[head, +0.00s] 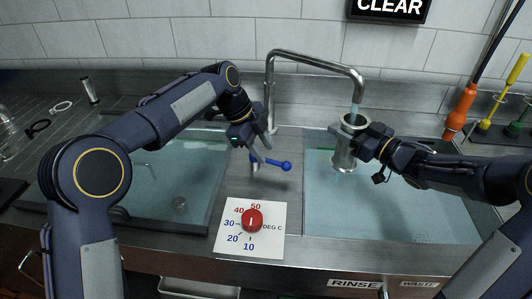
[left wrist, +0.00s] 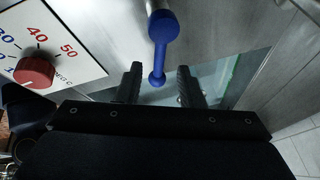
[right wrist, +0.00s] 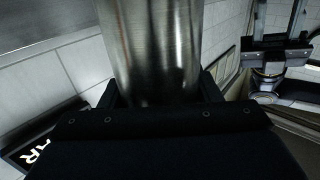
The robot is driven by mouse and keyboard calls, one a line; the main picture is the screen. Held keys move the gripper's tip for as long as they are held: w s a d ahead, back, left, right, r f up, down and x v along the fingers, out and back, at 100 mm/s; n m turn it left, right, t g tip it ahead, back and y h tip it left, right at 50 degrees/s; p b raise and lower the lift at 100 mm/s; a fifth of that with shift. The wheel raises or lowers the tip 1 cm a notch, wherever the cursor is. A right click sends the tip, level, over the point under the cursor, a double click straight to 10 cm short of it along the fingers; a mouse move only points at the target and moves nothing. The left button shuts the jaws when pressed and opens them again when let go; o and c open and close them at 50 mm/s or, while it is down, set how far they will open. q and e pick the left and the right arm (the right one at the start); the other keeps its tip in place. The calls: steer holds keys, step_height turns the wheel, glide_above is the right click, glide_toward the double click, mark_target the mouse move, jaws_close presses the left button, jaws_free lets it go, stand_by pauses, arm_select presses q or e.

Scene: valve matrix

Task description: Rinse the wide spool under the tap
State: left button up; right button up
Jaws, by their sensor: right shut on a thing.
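The wide spool (head: 344,158), a shiny metal cylinder with a flanged rim, is upright below the tap's spout (head: 357,76). A short bluish stream (head: 354,109) runs from the spout to the spool's open top. My right gripper (head: 352,137) is shut on the spool from the right; its metal wall (right wrist: 155,50) fills the middle of the right wrist view. My left gripper (head: 264,148) is open at the blue tap lever (head: 271,163). In the left wrist view the lever (left wrist: 163,30) lies between the spread fingers; contact cannot be told.
The right basin (head: 400,210), labelled rinse and waste, lies below the spool; the left basin (head: 175,190) holds liquid. A red temperature knob (head: 252,220) sits on a white dial plate in front. A sign (head: 389,8) reads CLEAR. Coloured tools (head: 460,108) stand at the right.

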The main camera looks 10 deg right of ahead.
arm_select(q)
steer(key=v, duration=0.9)
steer(key=shift+r, duration=0.15)
steer(key=shift+c, duration=0.4)
steer(key=shift+a, duration=0.1)
jaws_close()
steer(key=s+a+f+n+t+h, duration=0.1)
steer(key=s+a+f+t, duration=0.15)
steer(key=s, duration=0.55)
steer(key=x, duration=0.6)
steer(key=d+x, duration=0.1)
steer(key=x, duration=0.3)
steer(key=shift+s+r, duration=0.2)
steer(key=shift+s, duration=0.05)
steer(key=shift+w+d+f+n, duration=0.15)
steer(key=shift+w+d, duration=0.15)
steer(key=shift+w, duration=0.25)
steer(key=shift+w+d+r+n, duration=0.15)
steer(key=shift+w+d, duration=0.1)
steer(key=shift+w, duration=0.35)
steer(key=shift+w+d+f, duration=0.2)
steer(key=shift+w+d, duration=0.1)
steer(key=shift+w, duration=0.3)
